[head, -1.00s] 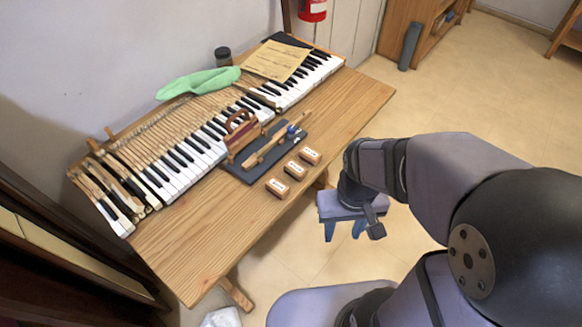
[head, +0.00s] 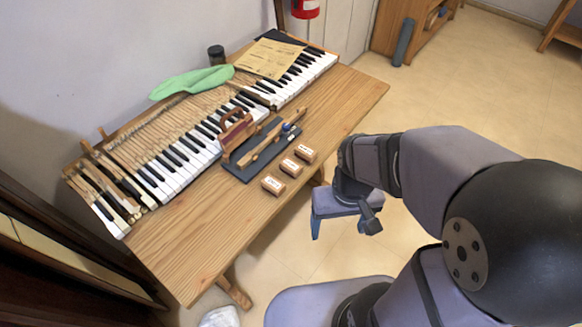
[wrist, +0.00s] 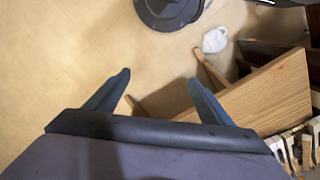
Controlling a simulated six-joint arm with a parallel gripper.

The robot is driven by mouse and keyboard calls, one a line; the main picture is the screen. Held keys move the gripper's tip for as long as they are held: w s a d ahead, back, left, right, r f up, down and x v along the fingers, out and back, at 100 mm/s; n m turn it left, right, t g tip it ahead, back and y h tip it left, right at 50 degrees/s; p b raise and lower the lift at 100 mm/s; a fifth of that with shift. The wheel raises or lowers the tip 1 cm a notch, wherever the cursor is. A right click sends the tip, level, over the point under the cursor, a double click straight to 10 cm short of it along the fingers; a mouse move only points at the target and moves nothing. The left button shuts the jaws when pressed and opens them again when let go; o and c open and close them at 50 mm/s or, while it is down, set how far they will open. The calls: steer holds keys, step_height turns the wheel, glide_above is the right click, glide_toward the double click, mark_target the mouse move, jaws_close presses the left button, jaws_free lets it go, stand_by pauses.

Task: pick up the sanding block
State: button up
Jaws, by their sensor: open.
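A brown block with an arched handle (head: 239,135), which looks like the sanding block, stands upright at the left edge of a dark mat (head: 238,173) on the wooden table, close to the piano keys. A long wooden tool with a blue part (head: 262,150) lies beside it on the mat. My gripper (head: 338,228) hangs beyond the table's right edge, apart from the block, fingers pointing down. In the wrist view its two fingers (wrist: 158,80) are spread and empty, with floor and the table's edge below. The block does not show in the wrist view.
Three small labelled wooden boxes (head: 290,167) stand in a row along the mat's near side. The keyboard (head: 205,140) runs along the table's back, with a green cloth (head: 190,82) and paper sheet (head: 268,58) on it. The table's front strip (head: 200,235) is bare.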

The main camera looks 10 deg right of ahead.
steer(key=w+a+f+n+h+b, duration=0.1)
steer(key=w+a+n+b, duration=0.1)
steer(key=w+n, duration=0.5)
steer(key=w+a+f+n+b, duration=0.1)
steer(key=w+n+b, duration=0.1)
steer(key=w+n, duration=0.5)
steer(key=n+t+h+b, duration=0.1)
steer(key=n+t+b, duration=0.15)
steer(key=n, duration=0.95)
glide_toward(291, 165)
steer(key=shift+x, duration=4.15)
steer(key=shift+w, duration=0.1)
steer(key=shift+r, duration=0.1)
steer(key=c, duration=1.2)
